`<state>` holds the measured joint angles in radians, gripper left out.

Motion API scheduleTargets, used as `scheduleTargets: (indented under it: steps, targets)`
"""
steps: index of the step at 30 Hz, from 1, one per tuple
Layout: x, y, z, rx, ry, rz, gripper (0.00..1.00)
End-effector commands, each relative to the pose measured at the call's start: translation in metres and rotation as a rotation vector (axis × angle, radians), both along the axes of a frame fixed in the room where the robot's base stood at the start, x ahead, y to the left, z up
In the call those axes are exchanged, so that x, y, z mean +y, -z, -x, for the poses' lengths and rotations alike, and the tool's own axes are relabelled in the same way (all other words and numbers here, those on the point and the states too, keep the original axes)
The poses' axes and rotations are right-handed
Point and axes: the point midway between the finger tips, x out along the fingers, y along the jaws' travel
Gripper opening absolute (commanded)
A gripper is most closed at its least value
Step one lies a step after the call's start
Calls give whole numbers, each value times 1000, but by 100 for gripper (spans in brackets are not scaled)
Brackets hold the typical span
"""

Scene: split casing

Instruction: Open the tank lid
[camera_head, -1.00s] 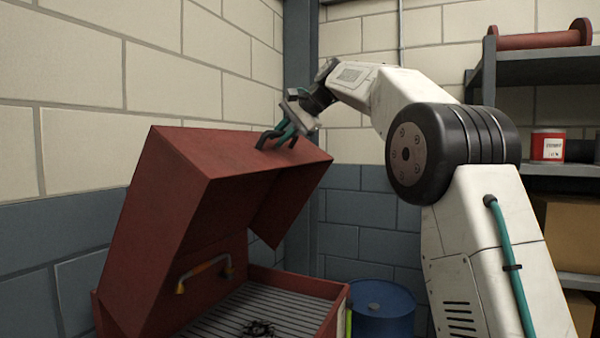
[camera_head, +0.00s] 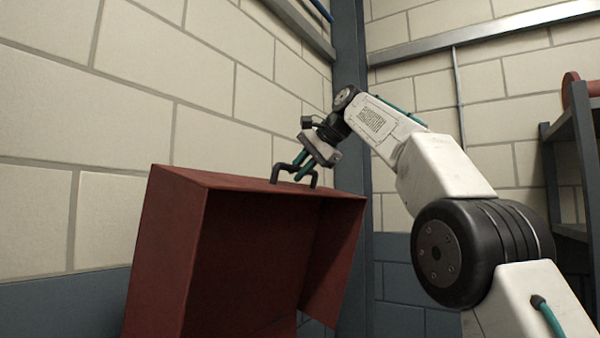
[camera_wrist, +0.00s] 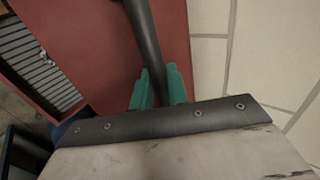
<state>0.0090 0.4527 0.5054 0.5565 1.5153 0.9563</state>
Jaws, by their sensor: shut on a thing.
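The red tank lid (camera_head: 160,240) is swung up and stands steeply tilted, its hollow inside facing right in the head view. A dark bar handle (camera_head: 277,172) sits on its upper edge. My gripper (camera_head: 300,168) is at the handle, with its teal fingers closed around the bar. In the wrist view the handle (camera_wrist: 148,40) runs between the two teal fingertips (camera_wrist: 158,88). The red lid panel also shows there (camera_wrist: 105,45). The tank's body is out of the head view; a slatted grate (camera_wrist: 35,60) shows at the left of the wrist view.
A block wall (camera_head: 60,120) stands close behind and left of the lid. A dark blue-grey post (camera_head: 351,60) rises in the corner behind my gripper. A metal shelf with a red spool (camera_head: 570,90) is at the far right.

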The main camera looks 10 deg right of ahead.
Motion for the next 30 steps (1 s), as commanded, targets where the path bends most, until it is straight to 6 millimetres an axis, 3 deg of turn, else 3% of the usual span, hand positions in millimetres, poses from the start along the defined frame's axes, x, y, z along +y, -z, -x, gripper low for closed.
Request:
scheduleTargets:
  steps: [4, 5, 6, 7, 23, 30]
  targets:
    - [4, 0, -1, -3, 0, 1, 0]
    - [5, 0, -1, -3, -1, 1, 22]
    - [6, 0, 0, -2, -3, 1, 33]
    - [7, 0, 0, -2, -5, 1, 35]
    - [8, 0, 1, 1, -11, 0, 35]
    - [-6, -17, 14, 0, -8, 0, 35]
